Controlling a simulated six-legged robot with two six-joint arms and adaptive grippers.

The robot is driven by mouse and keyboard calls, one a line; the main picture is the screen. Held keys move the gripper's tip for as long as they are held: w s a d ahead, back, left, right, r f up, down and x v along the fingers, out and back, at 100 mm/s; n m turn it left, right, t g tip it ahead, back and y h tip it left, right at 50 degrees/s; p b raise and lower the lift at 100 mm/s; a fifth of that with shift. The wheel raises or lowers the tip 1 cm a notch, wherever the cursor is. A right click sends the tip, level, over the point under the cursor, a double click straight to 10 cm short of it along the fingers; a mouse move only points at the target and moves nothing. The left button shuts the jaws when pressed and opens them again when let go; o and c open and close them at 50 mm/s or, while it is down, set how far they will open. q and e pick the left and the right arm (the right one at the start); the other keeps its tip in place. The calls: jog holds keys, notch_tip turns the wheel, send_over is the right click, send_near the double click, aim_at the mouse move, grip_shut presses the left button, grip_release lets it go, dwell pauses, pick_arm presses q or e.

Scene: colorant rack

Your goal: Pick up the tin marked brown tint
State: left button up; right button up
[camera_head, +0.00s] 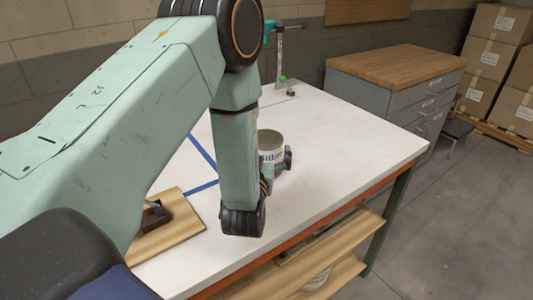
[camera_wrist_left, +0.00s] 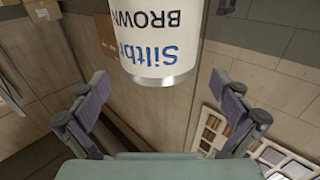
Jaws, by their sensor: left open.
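The tin (camera_head: 271,141) is white with a grey lid and blue lettering. It stands upright on the white table (camera_head: 335,130). In the left wrist view the tin (camera_wrist_left: 155,45) shows upside down, with "BROWN" and "Siltbr..." on its label. My left gripper (camera_head: 279,165) is beside the tin in the head view, mostly hidden behind my forearm, with one dark finger showing at the tin's lower right. In the left wrist view the left gripper (camera_wrist_left: 160,98) is open, its fingers apart on either side of the tin's near end. I see no contact. My right gripper is not in view.
A stand with a teal top (camera_head: 279,55) is at the table's back. A wooden board (camera_head: 180,225) with a dark object lies at the front left. Blue tape (camera_head: 202,153) marks the table. A grey cabinet (camera_head: 400,95) stands behind right. The table's right side is clear.

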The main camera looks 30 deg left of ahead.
aim_at(269, 130)
pick_arm(q)
jog(key=x, duration=0.3)
jog(key=shift+f, duration=0.2)
jog(key=shift+w+a+r, duration=0.1)
jog(key=shift+w+r, duration=0.1)
jog(key=shift+w, duration=0.45)
jog(key=shift+w+a+f, duration=0.15)
jog(key=c, duration=0.3)
jog(key=shift+c, duration=1.4)
jog(key=c, duration=0.8)
